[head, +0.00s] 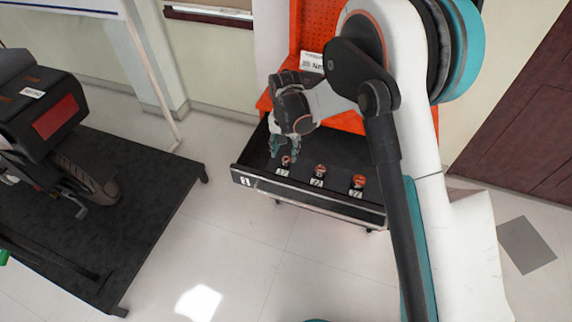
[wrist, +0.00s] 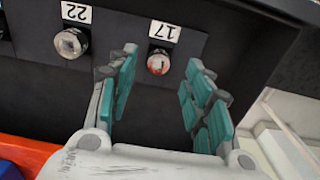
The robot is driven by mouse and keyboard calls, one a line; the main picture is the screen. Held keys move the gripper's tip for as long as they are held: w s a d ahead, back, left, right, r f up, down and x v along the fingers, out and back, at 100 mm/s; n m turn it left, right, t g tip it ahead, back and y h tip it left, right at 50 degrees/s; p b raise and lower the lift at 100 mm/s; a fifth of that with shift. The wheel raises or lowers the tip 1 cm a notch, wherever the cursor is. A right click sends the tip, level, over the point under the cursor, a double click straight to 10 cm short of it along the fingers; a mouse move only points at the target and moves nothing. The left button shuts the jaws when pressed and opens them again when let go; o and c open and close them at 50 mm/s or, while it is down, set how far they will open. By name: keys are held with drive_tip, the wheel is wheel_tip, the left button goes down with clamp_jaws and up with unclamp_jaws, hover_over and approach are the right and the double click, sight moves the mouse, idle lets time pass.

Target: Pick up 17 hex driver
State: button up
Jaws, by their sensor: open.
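The 17 hex driver (wrist: 158,62) stands in the dark drawer beside a white label marked 17 (wrist: 164,31). It shows a round metal end with some red on it. In the head view the 17 hex driver (head: 286,161) is the leftmost of three orange-topped drivers in the drawer. My gripper (wrist: 160,75) is open, with its teal-padded fingers on either side of the driver in the wrist view and nothing between them touching. In the head view my gripper (head: 282,149) is over the left part of the drawer. I cannot tell its exact height above the driver.
A driver labelled 22 (wrist: 70,43) stands beside it, left in the wrist view. The open drawer (head: 310,197) belongs to an orange cabinet, and its wall is close to the gripper. Other drivers (head: 320,170) (head: 358,181) stand to the right. A black platform (head: 140,200) lies left across clear floor.

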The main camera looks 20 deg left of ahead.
sight(286, 159)
wheel_tip(286, 159, down, 5)
drive_tip(key=b, duration=0.2)
drive_tip(key=shift+f+b, duration=0.15)
drive_tip(key=shift+b, duration=0.2)
clamp_jaws()
